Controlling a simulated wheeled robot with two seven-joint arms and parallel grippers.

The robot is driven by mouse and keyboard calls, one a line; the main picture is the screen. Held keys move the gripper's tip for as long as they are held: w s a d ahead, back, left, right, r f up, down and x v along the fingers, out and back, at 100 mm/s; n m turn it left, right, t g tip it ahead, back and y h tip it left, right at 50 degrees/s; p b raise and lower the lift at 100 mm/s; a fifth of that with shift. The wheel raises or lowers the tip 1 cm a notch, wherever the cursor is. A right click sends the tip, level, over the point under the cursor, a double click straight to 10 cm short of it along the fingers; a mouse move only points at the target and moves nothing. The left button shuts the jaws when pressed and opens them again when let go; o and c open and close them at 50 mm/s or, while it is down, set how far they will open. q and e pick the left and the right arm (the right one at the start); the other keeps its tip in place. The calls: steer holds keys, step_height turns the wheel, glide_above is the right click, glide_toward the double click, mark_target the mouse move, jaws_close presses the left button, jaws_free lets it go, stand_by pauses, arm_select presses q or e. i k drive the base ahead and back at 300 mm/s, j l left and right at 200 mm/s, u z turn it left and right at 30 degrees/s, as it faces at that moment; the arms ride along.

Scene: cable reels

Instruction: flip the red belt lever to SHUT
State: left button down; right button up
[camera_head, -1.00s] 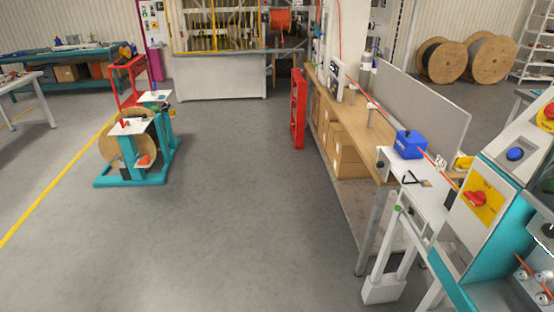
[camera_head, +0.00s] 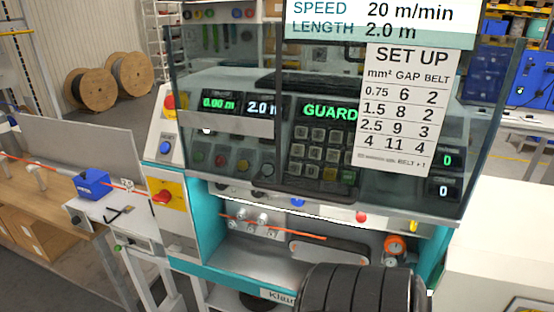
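A cable machine with a teal and white frame (camera_head: 207,225) fills the middle of the head view. A small red knob (camera_head: 361,216) sits on the ledge below its keypad, between a blue knob (camera_head: 297,201) and a yellow one (camera_head: 412,226). It may be the red belt lever, but no SHUT mark is readable and its position cannot be told. A separate red rotary switch (camera_head: 162,197) sits on a yellow plate at the machine's left.
A clear guard (camera_head: 225,150) covers the displays, with a SET UP sheet (camera_head: 395,110) in front. An orange cable (camera_head: 245,222) runs through rollers below. A bench with a blue box (camera_head: 91,184) stands left, a white surface (camera_head: 505,240) right.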

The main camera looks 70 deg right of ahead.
mark_target(361, 217)
steer(key=z, duration=2.35)
